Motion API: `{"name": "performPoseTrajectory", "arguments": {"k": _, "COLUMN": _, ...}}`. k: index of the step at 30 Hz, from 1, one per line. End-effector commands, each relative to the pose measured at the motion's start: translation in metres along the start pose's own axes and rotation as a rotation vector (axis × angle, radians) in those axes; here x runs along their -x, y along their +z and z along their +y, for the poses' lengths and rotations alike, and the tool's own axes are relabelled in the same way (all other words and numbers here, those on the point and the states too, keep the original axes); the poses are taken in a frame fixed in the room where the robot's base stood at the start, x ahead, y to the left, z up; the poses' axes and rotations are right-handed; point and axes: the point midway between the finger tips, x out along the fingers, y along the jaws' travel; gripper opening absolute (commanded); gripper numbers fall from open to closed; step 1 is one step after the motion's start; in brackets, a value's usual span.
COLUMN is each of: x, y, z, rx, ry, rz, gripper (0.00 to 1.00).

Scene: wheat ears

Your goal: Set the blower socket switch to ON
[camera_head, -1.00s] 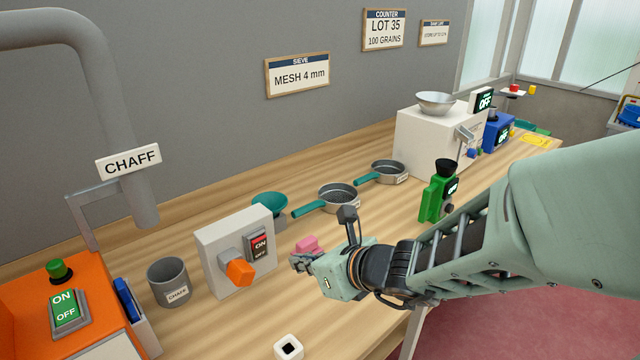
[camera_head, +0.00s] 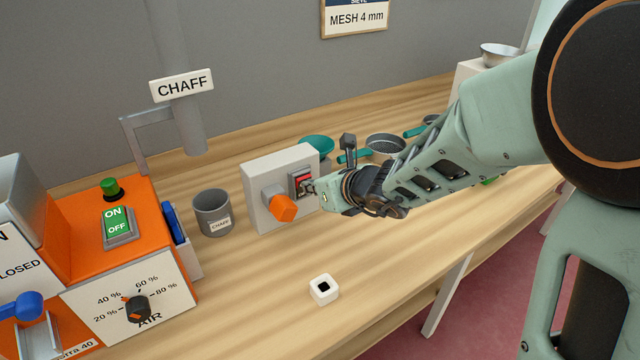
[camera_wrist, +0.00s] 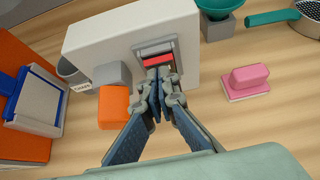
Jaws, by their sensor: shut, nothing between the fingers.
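The blower socket is a white upright box (camera_head: 258,182) on the bench. Its front face carries an orange plug (camera_head: 281,208) and, to the right, a red rocker switch (camera_head: 301,177) in a grey frame. The switch also shows in the wrist view (camera_wrist: 157,60), with its red upper part visible and its lower part covered by my fingers. My gripper (camera_wrist: 157,88) is shut and empty, with its fingertips at the lower part of the switch. I cannot tell whether they touch it. The switch's lettering is mostly hidden, so its position cannot be read.
An orange machine (camera_head: 145,225) with a green ON/OFF switch (camera_head: 118,222) stands left. A grey chaff cup (camera_head: 212,214) is beside the socket. A white block (camera_head: 323,289) lies in front. A pink block (camera_wrist: 249,78) lies right of the socket. Sieves (camera_head: 385,145) stand behind.

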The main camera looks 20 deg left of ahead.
Motion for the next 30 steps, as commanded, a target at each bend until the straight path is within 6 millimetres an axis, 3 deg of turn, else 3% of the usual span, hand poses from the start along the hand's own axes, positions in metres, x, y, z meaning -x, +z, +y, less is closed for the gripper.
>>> {"name": "performPoseTrajectory", "arguments": {"k": 9, "x": 0.000, "y": 0.001, "z": 0.000, "rx": 0.000, "ry": 0.000, "rz": 0.003, "gripper": 0.00}}
{"name": "performPoseTrajectory", "arguments": {"k": 22, "x": -0.004, "y": 0.019, "z": 0.001, "rx": 0.001, "ry": 0.003, "rz": 0.116, "gripper": 0.00}}
{"name": "performPoseTrajectory", "arguments": {"k": 30, "x": -0.007, "y": 0.013, "z": 0.000, "rx": 0.000, "ry": 0.000, "rz": 0.117, "gripper": 0.00}}
